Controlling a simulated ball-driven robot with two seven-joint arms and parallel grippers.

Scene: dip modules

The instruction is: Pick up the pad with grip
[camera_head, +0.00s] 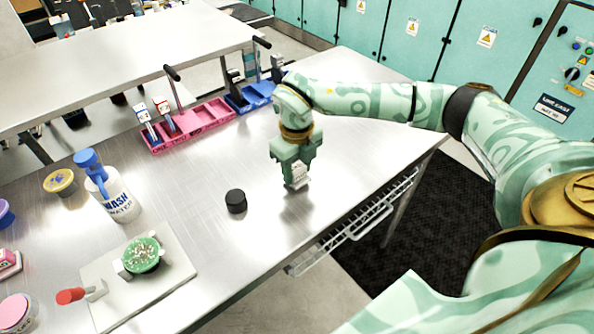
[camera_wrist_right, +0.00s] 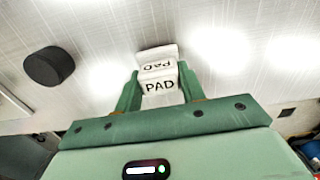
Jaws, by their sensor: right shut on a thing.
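The pad with grip is a small white block (camera_wrist_right: 159,88) marked "PAD" on two faces. In the wrist view it sits between the two green fingers of my right gripper (camera_wrist_right: 158,92), which is shut on it. In the head view the pad (camera_head: 297,183) shows below my right gripper (camera_head: 296,168), over the bare metal table (camera_head: 250,255) near its front edge. I cannot tell whether the pad touches the table. My left gripper is not in view.
A black round knob-like piece (camera_head: 236,201) stands left of the pad. A pink tray (camera_head: 207,117) and a blue tray (camera_head: 247,98) lie behind. A wash bottle (camera_head: 117,201) and a plate with a green disc (camera_head: 142,255) are at left.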

